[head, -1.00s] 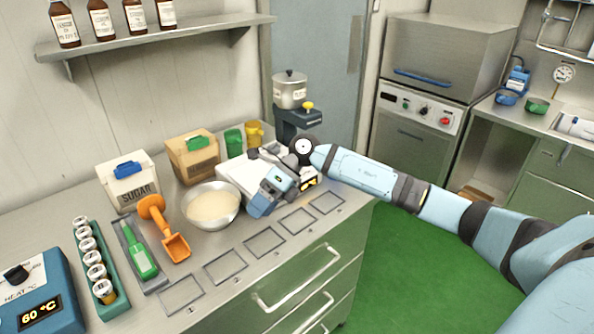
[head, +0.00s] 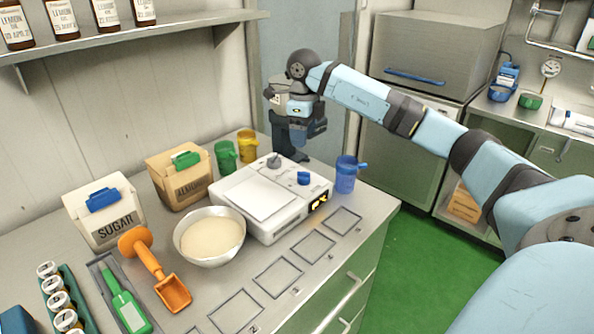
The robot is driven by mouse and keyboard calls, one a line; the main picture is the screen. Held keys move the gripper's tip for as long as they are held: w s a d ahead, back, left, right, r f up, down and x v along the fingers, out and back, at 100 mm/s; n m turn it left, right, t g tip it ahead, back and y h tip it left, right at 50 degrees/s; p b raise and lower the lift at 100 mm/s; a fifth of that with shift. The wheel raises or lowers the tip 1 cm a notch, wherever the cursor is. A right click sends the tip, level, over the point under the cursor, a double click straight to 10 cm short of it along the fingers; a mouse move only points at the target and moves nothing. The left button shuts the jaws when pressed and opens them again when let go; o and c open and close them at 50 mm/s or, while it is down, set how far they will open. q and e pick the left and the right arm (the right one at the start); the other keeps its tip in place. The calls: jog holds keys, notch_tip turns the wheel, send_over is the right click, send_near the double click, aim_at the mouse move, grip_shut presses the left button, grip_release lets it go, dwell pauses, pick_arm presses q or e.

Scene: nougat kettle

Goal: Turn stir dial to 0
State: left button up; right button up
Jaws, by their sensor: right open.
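My right gripper (head: 309,132) is raised at the back of the counter, in front of the dark kettle stand (head: 285,146). It is open, with nothing seen between its fingers. It hides most of the metal kettle (head: 273,92) and the upper stand, so no dial shows there and I cannot tell whether the fingers touch anything. The white device (head: 262,196) on the counter carries a grey knob (head: 274,161), a blue knob (head: 303,178) and a small lit display (head: 319,203) too small to read. No stir label is legible. My left gripper is not in view.
A blue cup (head: 346,176) stands right of the white device. Green (head: 225,156) and yellow (head: 247,147) cups stand behind it. A bowl (head: 210,238), sugar box (head: 105,212), almond box (head: 180,178) and orange scoop (head: 155,265) fill the left. A bottle shelf (head: 140,36) hangs above.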

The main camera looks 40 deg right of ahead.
aim_at(304, 172)
jog(key=f, duration=1.2)
jog(key=shift+s+f, duration=0.25)
jog(key=c, duration=0.9)
jog(key=shift+n, duration=0.4)
jog(key=n+b, duration=0.1)
jog(key=n, duration=0.2)
jog(key=shift+n, duration=0.3)
jog(key=shift+n+b, duration=0.3)
jog(key=shift+n, duration=2)
